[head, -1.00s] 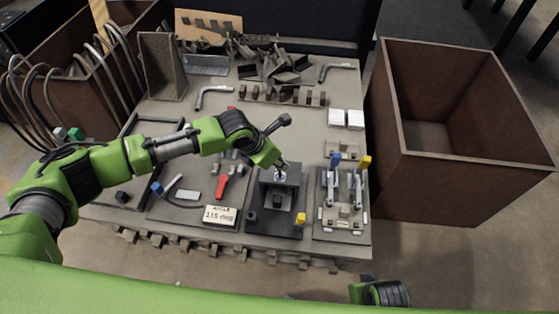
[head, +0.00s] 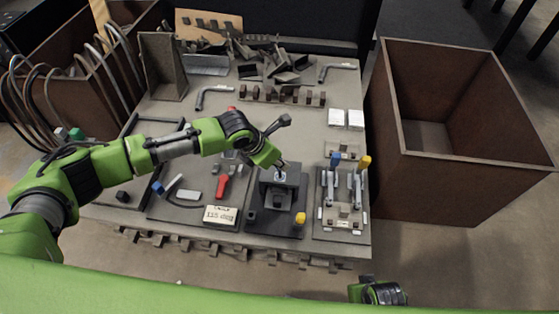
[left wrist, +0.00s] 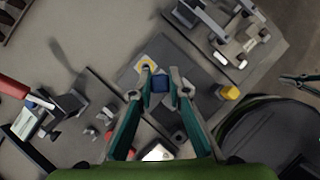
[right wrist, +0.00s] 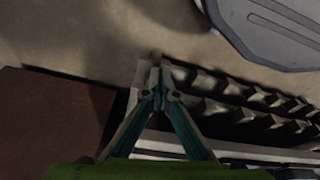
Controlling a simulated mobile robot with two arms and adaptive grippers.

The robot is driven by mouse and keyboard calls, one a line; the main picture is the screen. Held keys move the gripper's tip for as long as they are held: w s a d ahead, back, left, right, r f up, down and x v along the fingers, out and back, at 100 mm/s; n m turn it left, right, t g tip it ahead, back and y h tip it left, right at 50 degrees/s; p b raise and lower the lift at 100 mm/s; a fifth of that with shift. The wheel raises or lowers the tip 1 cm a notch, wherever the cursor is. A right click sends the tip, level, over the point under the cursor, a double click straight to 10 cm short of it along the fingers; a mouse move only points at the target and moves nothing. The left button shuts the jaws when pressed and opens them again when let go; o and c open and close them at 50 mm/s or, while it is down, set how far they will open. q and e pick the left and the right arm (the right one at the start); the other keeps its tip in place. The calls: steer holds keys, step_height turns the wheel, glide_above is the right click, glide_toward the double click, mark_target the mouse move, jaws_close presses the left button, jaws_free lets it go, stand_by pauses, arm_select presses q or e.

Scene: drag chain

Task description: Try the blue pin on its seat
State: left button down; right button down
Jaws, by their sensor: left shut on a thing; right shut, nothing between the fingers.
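My left gripper (left wrist: 161,76) is shut on the blue pin (left wrist: 160,84), a short dark-blue block between the fingertips in the left wrist view. In the head view this gripper (head: 281,165) is over the rear of the dark fixture block (head: 279,198); the pin is not clearly visible there. A yellow-edged spot (left wrist: 148,68) shows beside the fingertips in the left wrist view. The seat under the pin is hidden, so I cannot tell whether the pin is in it. My right gripper (right wrist: 155,64) is shut and empty, away from the fixture.
A red-handled tool (head: 221,187) and a label card (head: 220,215) lie left. A large brown bin (head: 480,165) stands right of the table. Metal scraps (head: 275,65) lie at the back.

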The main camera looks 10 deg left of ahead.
steer(key=shift+s, duration=0.15)
stand_by(0.3)
steer(key=shift+s+f, duration=0.55)
steer(key=shift+f, duration=0.2)
steer(key=shift+w+r, duration=0.1)
steer(key=shift+w, duration=0.1)
arm_select(q)
steer(key=shift+f, duration=0.2)
arm_select(e)
steer(key=shift+w+a+r, duration=0.1)
steer(key=shift+w+r, duration=0.2)
steer(key=shift+r, duration=0.15)
